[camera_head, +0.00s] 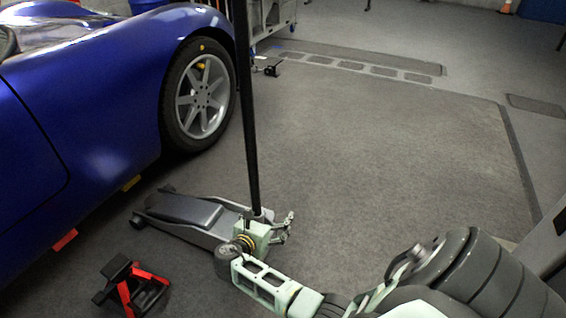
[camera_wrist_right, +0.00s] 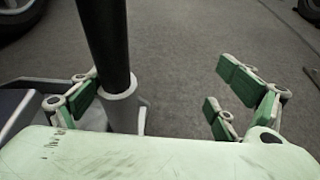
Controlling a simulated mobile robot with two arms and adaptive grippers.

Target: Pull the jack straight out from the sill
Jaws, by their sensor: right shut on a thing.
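The grey floor jack (camera_head: 190,209) lies low on the floor beside the blue car, its front end towards the car's sill (camera_head: 88,208). A strip of floor shows between the jack and the sill in the head view. The jack's long black handle (camera_head: 247,110) stands nearly upright from its rear. My right gripper (camera_head: 268,224) is at the handle's base and is shut on the jack. In the right wrist view the handle (camera_wrist_right: 106,45) rises by the left finger, while the other finger stands well to the right; the exact contact is hidden. My left gripper is out of view.
A black and red jack stand (camera_head: 135,286) is on the floor left of my right gripper. The car's wheel (camera_head: 203,97) is behind the jack. Open floor spreads to the right.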

